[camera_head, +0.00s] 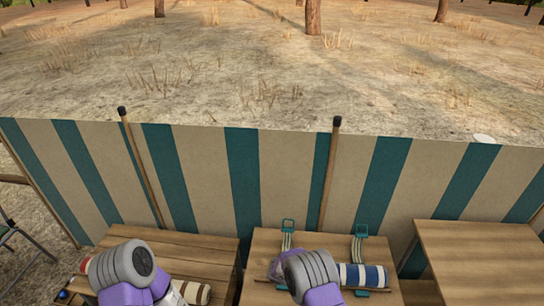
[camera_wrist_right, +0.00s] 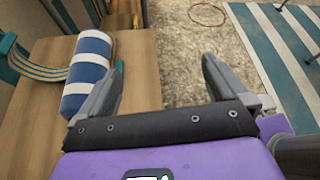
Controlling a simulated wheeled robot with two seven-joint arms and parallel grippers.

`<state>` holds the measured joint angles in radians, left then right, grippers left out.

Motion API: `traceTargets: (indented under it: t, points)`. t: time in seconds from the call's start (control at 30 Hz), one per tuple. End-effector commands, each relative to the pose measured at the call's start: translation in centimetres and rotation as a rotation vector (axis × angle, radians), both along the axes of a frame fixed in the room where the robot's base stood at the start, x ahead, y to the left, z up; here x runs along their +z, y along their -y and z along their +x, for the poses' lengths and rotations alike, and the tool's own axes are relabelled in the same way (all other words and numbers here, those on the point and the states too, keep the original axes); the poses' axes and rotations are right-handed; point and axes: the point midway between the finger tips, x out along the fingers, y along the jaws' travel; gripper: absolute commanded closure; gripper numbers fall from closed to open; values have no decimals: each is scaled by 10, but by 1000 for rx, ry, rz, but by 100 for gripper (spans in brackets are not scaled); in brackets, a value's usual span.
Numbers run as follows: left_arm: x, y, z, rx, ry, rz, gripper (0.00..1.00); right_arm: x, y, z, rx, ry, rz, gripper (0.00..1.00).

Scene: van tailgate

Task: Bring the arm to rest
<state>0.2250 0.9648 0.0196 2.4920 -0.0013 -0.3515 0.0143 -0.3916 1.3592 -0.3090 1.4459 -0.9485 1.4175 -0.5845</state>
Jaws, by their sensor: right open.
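The task names only the arm. My right gripper (camera_wrist_right: 160,65) is open in the right wrist view, with nothing between its fingers. Its left finger is close to a blue and white striped roll (camera_wrist_right: 88,70) on a wooden table; I cannot tell if they touch. In the head view my right arm's grey and purple links cover part of the middle table, and the striped roll (camera_head: 362,275) shows just to their right. My left arm's links show over the left table in the head view. Its gripper is not visible.
Teal-buckled straps (camera_head: 358,243) lie on the middle table (camera_head: 325,248). A cream and red roll (camera_head: 196,292) lies on the left table (camera_head: 190,250). A bare wooden surface (camera_head: 480,255) stands at right. A striped windbreak (camera_head: 290,170) with wooden poles runs behind.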

Motion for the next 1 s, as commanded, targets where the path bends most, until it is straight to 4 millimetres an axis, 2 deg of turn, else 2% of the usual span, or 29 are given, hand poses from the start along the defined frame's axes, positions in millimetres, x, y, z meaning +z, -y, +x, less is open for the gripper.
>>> traceTargets:
  t: [0.17,0.37,0.47,0.6,0.7,0.8,0.9,1.0]
  points:
    - [-3,0,1,1,3,1,0,-40,3,-34,-112,6,171,0]
    - [-6,0,1,0,2,0,0,-80,-9,-78,-288,47,380,0]
    - [-8,0,1,1,2,0,0,-100,-23,-105,-423,87,503,0]
    - [-12,0,1,1,2,0,0,-121,-57,-147,-712,197,695,0]
    - [-15,0,1,1,2,0,0,-126,-84,-168,-957,314,806,0]
    - [-18,0,1,1,2,0,0,-123,-104,-179,-1206,452,872,0]
    - [-20,0,1,1,2,0,0,-115,-114,-184,-1434,600,895,0]
    - [-22,0,1,1,2,0,0,-108,-115,-185,-1607,733,888,0]
